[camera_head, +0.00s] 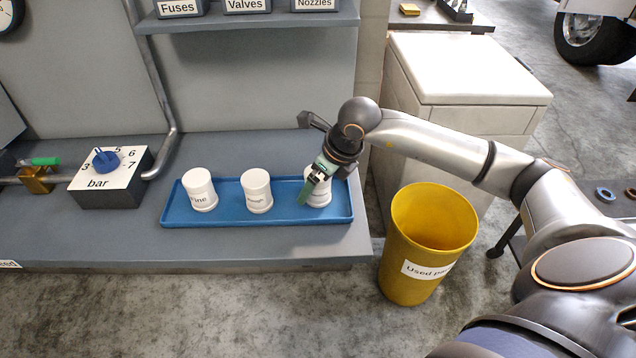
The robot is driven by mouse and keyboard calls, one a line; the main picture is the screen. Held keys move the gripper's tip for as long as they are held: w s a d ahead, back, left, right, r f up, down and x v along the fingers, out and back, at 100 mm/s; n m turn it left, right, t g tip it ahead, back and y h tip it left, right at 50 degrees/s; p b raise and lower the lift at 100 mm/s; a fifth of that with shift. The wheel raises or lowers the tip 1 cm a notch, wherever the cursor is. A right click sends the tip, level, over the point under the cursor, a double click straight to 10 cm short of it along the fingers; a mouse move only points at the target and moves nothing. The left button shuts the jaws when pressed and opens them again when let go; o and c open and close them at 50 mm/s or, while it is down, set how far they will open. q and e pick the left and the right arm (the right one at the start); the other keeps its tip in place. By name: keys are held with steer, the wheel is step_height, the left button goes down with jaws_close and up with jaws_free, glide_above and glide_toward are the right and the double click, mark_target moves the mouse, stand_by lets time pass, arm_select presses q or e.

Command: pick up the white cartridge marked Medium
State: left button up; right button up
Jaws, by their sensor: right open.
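Three white cartridges stand upright in a blue tray (229,220) on the grey bench. The left cartridge (200,188) has a label ending in "ine". The middle cartridge (257,190) has a small label, too blurred to read surely. The right cartridge (321,199) is partly hidden by my right gripper, and its label cannot be read. My right gripper (308,190) is open, with its green-tipped fingers pointing down at the right cartridge's upper left side. I cannot tell whether they touch it. My left gripper is not in view.
A yellow bin (410,285) labelled "Used pa..." stands on the floor right of the bench, below my right arm. A pressure dial box (110,180) marked "bar" and a bent pipe (165,150) are left of the tray. A shelf (250,20) with labelled bins hangs above.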

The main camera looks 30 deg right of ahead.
steer(key=shift+f, duration=0.1)
steer(key=shift+c, duration=0.2)
steer(key=c, duration=1.4)
